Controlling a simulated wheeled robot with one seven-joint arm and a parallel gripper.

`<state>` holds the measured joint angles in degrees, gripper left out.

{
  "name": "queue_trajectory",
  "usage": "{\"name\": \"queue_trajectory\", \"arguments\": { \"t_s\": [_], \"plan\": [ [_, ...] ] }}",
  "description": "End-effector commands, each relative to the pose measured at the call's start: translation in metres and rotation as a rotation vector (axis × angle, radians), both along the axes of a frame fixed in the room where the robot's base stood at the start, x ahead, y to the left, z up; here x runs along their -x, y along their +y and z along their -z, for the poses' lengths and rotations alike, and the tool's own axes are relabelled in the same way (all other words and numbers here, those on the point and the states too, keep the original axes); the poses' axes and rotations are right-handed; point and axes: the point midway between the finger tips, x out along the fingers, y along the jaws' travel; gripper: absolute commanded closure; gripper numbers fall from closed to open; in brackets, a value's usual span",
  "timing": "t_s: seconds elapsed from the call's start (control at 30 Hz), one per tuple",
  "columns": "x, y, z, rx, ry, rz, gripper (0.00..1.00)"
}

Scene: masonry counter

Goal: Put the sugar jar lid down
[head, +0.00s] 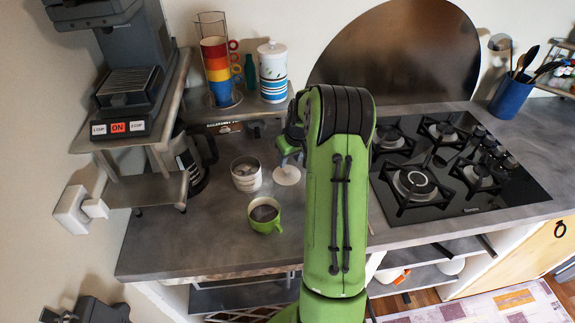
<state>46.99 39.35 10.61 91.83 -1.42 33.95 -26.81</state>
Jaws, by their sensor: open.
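The sugar jar lid (286,176) is a pale round disc with a raised middle, at the counter just right of the white sugar jar (246,176). The jar stands upright and uncovered, with something pale inside. My gripper (286,157) is directly above the lid, pointing down. It is open, and most of it is hidden behind my green arm. The lid looks flat and apart from the jar. I cannot tell whether a fingertip still touches it.
A green cup (264,216) of dark drink stands in front of the jar. A shelf with stacked coloured cups (217,66) and a lidded canister (272,72) is behind. A coffee machine (128,85) is left, a gas hob (450,175) right. The front-left counter is clear.

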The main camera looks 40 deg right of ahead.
Motion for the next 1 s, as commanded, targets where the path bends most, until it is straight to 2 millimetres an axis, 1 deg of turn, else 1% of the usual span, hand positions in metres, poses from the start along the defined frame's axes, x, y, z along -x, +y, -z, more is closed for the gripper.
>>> {"name": "queue_trajectory", "arguments": {
  "t_s": [0.03,0.13,0.2,0.33,0.37,0.4,0.47,0.5,0.57,0.6,0.67,0.7,0.73,0.77,0.8,0.87,0.9,1.0],
  "plan": [
    [0.004,0.000,-0.016,0.004,-0.003,0.001,0.54],
    [0.011,0.002,-0.038,0.003,-0.002,0.001,0.54],
    [0.014,0.003,-0.049,0.001,-0.001,-0.001,0.54],
    [0.018,0.006,-0.061,0.002,0.000,-0.003,0.54],
    [0.018,0.010,-0.065,0.004,0.000,-0.007,0.54],
    [0.018,0.019,-0.074,0.010,-0.002,-0.015,0.54],
    [0.019,0.044,-0.093,0.025,-0.005,-0.037,0.54],
    [0.022,0.066,-0.109,0.037,-0.008,-0.052,0.54],
    [0.032,0.104,-0.135,0.058,-0.017,-0.076,0.54],
    [0.043,0.130,-0.149,0.068,-0.023,-0.091,0.54],
    [0.064,0.166,-0.168,0.081,-0.040,-0.108,0.54],
    [0.080,0.189,-0.179,0.086,-0.053,-0.121,0.54],
    [0.094,0.206,-0.186,0.088,-0.065,-0.130,0.54],
    [0.108,0.221,-0.191,0.089,-0.079,-0.138,0.54],
    [0.129,0.239,-0.196,0.087,-0.096,-0.150,0.54],
    [0.161,0.262,-0.198,0.078,-0.124,-0.167,0.54],
    [0.180,0.273,-0.197,0.068,-0.141,-0.176,0.54],
    [0.218,0.291,-0.189,0.041,-0.173,-0.197,0.54]
  ]
}}
